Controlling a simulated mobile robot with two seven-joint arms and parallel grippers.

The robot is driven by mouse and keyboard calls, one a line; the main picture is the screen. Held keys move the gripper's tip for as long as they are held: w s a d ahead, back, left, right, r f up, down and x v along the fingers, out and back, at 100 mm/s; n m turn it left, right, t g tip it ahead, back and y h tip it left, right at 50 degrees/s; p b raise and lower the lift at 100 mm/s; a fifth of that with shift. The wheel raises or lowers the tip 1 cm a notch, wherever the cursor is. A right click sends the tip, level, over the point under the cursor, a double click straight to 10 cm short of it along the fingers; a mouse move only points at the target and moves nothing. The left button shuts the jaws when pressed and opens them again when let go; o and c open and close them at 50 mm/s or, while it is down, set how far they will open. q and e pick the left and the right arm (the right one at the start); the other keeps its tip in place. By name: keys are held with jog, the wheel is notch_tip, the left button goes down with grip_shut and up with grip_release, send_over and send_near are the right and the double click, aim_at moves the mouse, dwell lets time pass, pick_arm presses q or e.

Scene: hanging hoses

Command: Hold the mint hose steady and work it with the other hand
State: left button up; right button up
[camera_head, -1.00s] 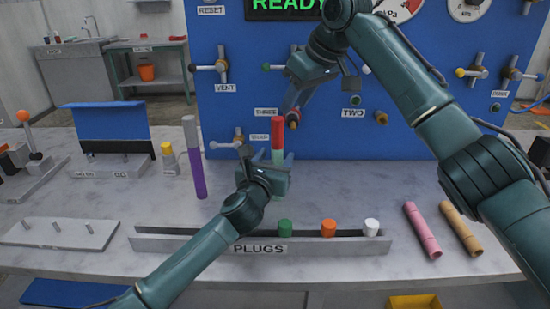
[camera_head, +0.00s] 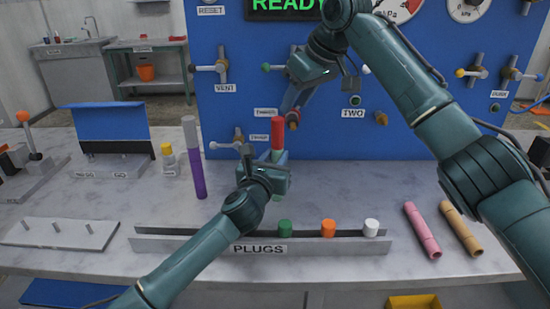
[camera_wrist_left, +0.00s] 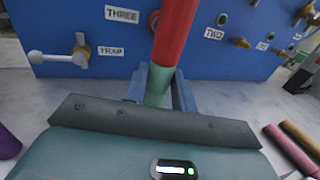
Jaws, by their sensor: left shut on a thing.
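The mint hose (camera_head: 279,156) stands upright near the blue panel, with a long red upper section (camera_head: 278,132). In the left wrist view, the mint part (camera_wrist_left: 158,86) rises between my fingers and the red section (camera_wrist_left: 175,32) continues above it. My left gripper (camera_head: 276,166) is shut around the mint part, below the red section. My right gripper (camera_head: 290,106) is above and just right of the red top, pointing down in front of the panel. I see no hose between its fingers, and their gap is unclear.
A grey trough (camera_head: 190,244) labelled PLUGS holds green, orange and white plugs. A purple hose with a grey top (camera_head: 198,170) stands left. Pink (camera_head: 422,230) and tan (camera_head: 461,228) hoses lie right. The blue panel (camera_head: 420,140) carries protruding valves and ports.

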jog(key=shift+o, duration=0.7)
jog(key=shift+f, duration=0.1)
jog(key=shift+o, duration=0.7)
jog(key=w+d+f+n+t+h, duration=0.1)
jog(key=w+d+f+n+t, duration=0.1)
jog(key=f+n, duration=0.3)
jog(key=shift+w+f+n+t+h, duration=0.2)
jog(key=shift+w+n+t+h, duration=0.15)
jog(key=shift+w+t, duration=0.3)
jog(key=n+t+y, duration=0.3)
jog(key=n+t, duration=0.7)
jog(key=n, duration=1.5)
send_near(275, 119)
jog(key=x, duration=0.8)
jog(key=f+x, duration=0.1)
jog(key=x, duration=0.3)
jog(key=shift+w+d, duration=0.15)
jog(key=shift+d, duration=0.1)
jog(key=shift+c, duration=0.3)
jog(key=c, duration=1)
